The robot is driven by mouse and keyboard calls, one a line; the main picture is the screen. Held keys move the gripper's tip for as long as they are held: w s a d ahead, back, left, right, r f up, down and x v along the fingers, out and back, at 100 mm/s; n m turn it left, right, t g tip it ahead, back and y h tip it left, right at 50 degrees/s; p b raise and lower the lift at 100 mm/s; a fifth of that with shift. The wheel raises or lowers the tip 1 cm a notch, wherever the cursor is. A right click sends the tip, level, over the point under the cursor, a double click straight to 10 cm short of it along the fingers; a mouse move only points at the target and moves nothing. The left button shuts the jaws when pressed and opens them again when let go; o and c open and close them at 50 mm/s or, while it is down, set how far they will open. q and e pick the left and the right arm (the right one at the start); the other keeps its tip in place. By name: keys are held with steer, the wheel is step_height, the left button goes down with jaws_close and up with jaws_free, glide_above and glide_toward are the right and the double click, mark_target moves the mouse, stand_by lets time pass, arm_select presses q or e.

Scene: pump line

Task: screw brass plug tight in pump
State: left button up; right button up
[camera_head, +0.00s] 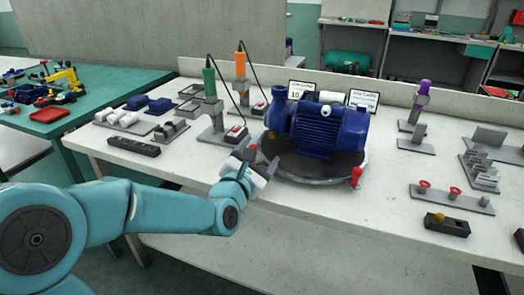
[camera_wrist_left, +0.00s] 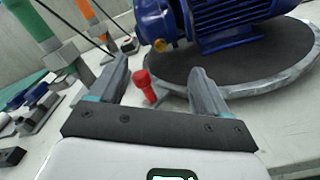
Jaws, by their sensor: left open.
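The blue pump (camera_head: 325,128) lies on a round black turntable (camera_head: 300,166) on the white bench; it also shows at the top of the left wrist view (camera_wrist_left: 225,28). A small brass-coloured plug (camera_wrist_left: 160,45) shows at the pump's lower end in the left wrist view. I cannot tell how deep it sits. My left gripper (camera_head: 257,160) is at the turntable's front left edge, with its fingers apart and nothing between them touching; in the left wrist view (camera_wrist_left: 160,75) the plug appears beyond the fingertips. My right gripper is not in view.
A red knob (camera_wrist_left: 141,79) stands by the turntable rim, close beyond my left fingers. A green-handled tool (camera_head: 210,82) and an orange-handled tool (camera_head: 240,62) stand on holders left of the pump. A black block (camera_head: 447,225) bears a yellowish knob at right. The bench's front middle is clear.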

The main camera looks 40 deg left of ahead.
mark_target(272, 136)
arm_select(q)
steer(key=shift+w, duration=0.3)
steer(key=shift+w+r+p, duration=0.15)
steer(key=shift+p, duration=0.15)
steer(key=shift+p+x, duration=1.2)
steer(key=shift+x, duration=0.5)
steer(key=shift+w+a+f+b, duration=0.15)
steer(key=shift+w+f+b, duration=0.15)
steer(key=shift+b, duration=0.2)
steer(key=shift+w+r, duration=0.1)
steer(key=shift+w, duration=0.15)
steer(key=shift+a+b, duration=0.1)
steer(key=shift+b, duration=0.5)
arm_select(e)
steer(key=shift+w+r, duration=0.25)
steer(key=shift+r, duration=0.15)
arm_select(q)
steer(key=shift+b, duration=0.55)
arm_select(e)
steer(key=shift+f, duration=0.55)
